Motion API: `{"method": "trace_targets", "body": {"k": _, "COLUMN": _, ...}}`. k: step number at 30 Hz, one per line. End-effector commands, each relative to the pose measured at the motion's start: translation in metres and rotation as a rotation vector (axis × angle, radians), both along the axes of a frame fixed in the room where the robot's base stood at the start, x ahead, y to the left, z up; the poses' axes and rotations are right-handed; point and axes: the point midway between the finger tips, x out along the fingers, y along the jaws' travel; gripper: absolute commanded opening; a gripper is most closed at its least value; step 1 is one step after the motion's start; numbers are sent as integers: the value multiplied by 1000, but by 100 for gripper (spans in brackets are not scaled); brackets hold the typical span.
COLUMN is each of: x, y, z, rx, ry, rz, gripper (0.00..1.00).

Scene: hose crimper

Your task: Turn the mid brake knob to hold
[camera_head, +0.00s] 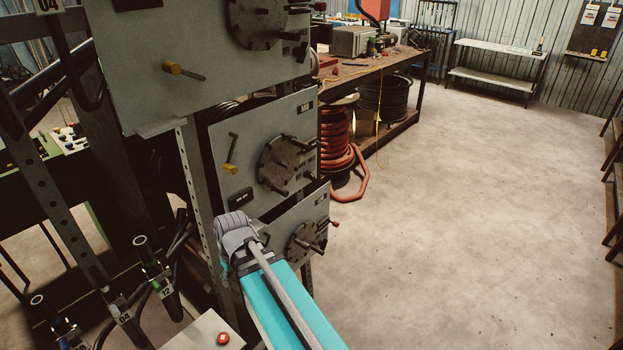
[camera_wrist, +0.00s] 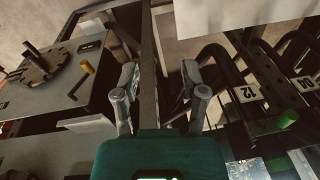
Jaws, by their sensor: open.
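The mid brake knob (camera_head: 229,169) is a dark lever with a yellow end on the grey middle panel (camera_head: 222,133). In the head view its dark end points up and its yellow end is low. In the wrist view a yellow-ended knob (camera_wrist: 87,67) stands on a grey panel at the left; I cannot tell which panel this is. My gripper (camera_wrist: 160,77) is open and empty, with both fingers apart and the knob to the left of them. In the head view my wrist is in front of the lower panel, below the mid knob; the fingers are not clear there.
The middle panel carries a round dark disc (camera_head: 280,165) with pegs. The upper panel has its own yellow knob (camera_head: 172,67), and the lower panel a similar disc (camera_head: 304,243). Metal posts and dark hoses stand at the left. The concrete floor (camera_head: 460,220) at the right is clear.

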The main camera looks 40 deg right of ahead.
Motion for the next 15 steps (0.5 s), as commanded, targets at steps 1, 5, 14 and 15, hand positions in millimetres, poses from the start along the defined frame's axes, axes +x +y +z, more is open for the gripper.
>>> {"method": "trace_targets", "body": {"k": 1, "x": 12, "y": -9, "z": -4, "rx": 23, "ry": -27, "rz": 18, "gripper": 56}}
{"method": "trace_targets", "body": {"k": 5, "x": 36, "y": -30, "z": -7, "rx": 83, "ry": -113, "rz": 84, "gripper": 56}}
{"method": "trace_targets", "body": {"k": 14, "x": 89, "y": -94, "z": -5, "rx": 159, "ry": -361, "rz": 215, "gripper": 56}}
{"method": "trace_targets", "body": {"k": 15, "x": 95, "y": -105, "z": -4, "rx": 161, "ry": -396, "rz": 230, "gripper": 56}}
